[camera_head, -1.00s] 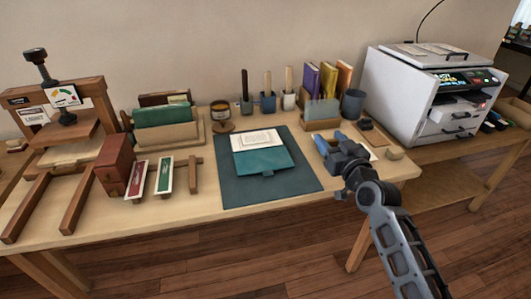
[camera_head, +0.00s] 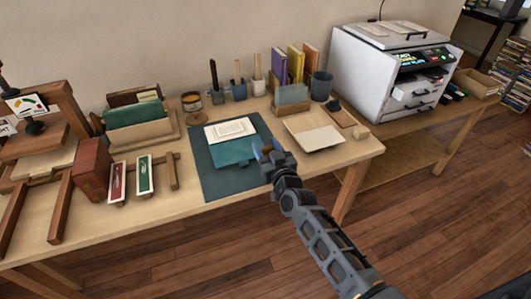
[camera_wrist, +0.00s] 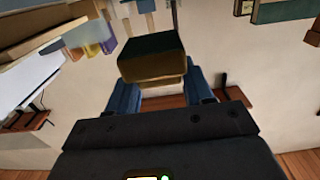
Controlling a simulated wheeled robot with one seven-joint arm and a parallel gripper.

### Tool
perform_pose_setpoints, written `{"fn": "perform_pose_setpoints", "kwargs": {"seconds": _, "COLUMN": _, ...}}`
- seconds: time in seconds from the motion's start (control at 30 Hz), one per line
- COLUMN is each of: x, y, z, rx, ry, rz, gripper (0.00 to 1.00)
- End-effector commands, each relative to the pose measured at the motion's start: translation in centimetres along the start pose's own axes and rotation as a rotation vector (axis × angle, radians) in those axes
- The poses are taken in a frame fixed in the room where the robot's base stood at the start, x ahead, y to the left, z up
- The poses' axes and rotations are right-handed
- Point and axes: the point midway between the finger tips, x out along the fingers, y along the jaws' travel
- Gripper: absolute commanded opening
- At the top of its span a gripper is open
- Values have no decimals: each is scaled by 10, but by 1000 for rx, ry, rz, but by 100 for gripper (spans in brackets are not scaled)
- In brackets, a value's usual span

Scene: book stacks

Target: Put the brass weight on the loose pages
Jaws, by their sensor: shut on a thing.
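The loose pages (camera_head: 230,130) lie on a teal folder (camera_head: 238,152) on the dark mat (camera_head: 208,180) in the middle of the table. My gripper (camera_head: 266,150) is just right of the folder, over the mat's right edge in the head view. In the wrist view my gripper (camera_wrist: 158,88) is shut on the brass weight (camera_wrist: 150,66), a brass-coloured block with a dark green face, between its two blue fingers.
Red and green boxes (camera_head: 117,182) and a wooden press (camera_head: 60,110) are left.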

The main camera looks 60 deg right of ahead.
Motion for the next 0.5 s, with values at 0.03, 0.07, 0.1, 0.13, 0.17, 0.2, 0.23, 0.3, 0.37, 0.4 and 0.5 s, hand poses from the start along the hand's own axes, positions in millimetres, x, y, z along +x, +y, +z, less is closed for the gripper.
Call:
{"fn": "perform_pose_setpoints", "kwargs": {"seconds": 0.03, "x": 1, "y": -1, "z": 0, "rx": 0, "ry": 2, "rz": 3, "gripper": 2}}
{"fn": "perform_pose_setpoints", "kwargs": {"seconds": 0.07, "x": 1, "y": -2, "z": 1, "rx": 0, "ry": 3, "rz": 3, "gripper": 2}}
{"fn": "perform_pose_setpoints", "kwargs": {"seconds": 0.1, "x": 1, "y": -3, "z": 3, "rx": 0, "ry": 2, "rz": 3, "gripper": 2}}
{"fn": "perform_pose_setpoints", "kwargs": {"seconds": 0.13, "x": 1, "y": -3, "z": 5, "rx": -1, "ry": 2, "rz": 2, "gripper": 2}}
{"fn": "perform_pose_setpoints", "kwargs": {"seconds": 0.17, "x": 1, "y": -4, "z": 8, "rx": -1, "ry": 2, "rz": 2, "gripper": 2}}
{"fn": "perform_pose_setpoints", "kwargs": {"seconds": 0.2, "x": 1, "y": -4, "z": 14, "rx": -1, "ry": 1, "rz": 1, "gripper": 2}}
{"fn": "perform_pose_setpoints", "kwargs": {"seconds": 0.23, "x": 1, "y": -4, "z": 18, "rx": -2, "ry": 1, "rz": 0, "gripper": 2}}
{"fn": "perform_pose_setpoints", "kwargs": {"seconds": 0.3, "x": 1, "y": -4, "z": 28, "rx": -2, "ry": 2, "rz": 0, "gripper": 2}}
{"fn": "perform_pose_setpoints", "kwargs": {"seconds": 0.37, "x": 1, "y": -4, "z": 37, "rx": -1, "ry": 1, "rz": 0, "gripper": 2}}
{"fn": "perform_pose_setpoints", "kwargs": {"seconds": 0.4, "x": 1, "y": -4, "z": 40, "rx": -2, "ry": 2, "rz": 0, "gripper": 2}}
{"fn": "perform_pose_setpoints", "kwargs": {"seconds": 0.5, "x": 1, "y": -3, "z": 43, "rx": 0, "ry": 3, "rz": 2, "gripper": 2}}
